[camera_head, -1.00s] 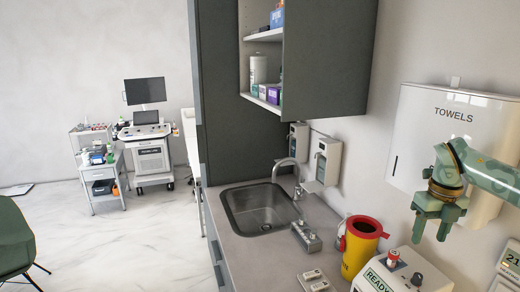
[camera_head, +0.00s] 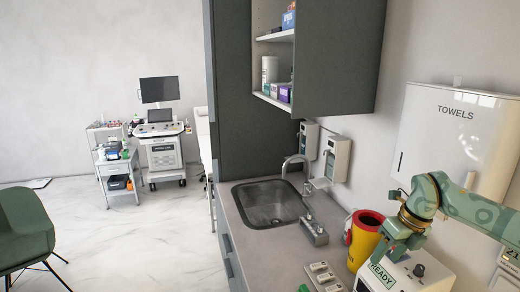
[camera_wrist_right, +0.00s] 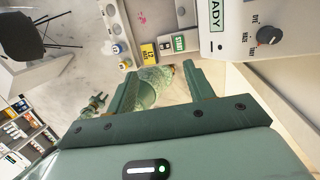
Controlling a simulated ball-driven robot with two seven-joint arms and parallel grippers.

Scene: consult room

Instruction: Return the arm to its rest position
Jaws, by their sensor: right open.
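My right gripper (camera_head: 398,248) is green and open, with nothing between its fingers. In the head view its arm comes in from the right and the fingers point down, in front of the white READY device (camera_head: 405,275). In the right wrist view the open fingers (camera_wrist_right: 162,84) frame a green part of my own body below. A small green jaw-like part (camera_wrist_right: 95,104), probably my left gripper, shows at the left of that view; its opening is too small to tell.
The counter (camera_head: 262,262) holds a sink (camera_head: 270,205) and a yellow sharps bin (camera_head: 364,242) close beside my right gripper. A towel dispenser (camera_head: 455,145) hangs on the wall behind my right arm. A dark cabinet (camera_head: 335,60) hangs above the counter. Open floor (camera_head: 120,230) lies left.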

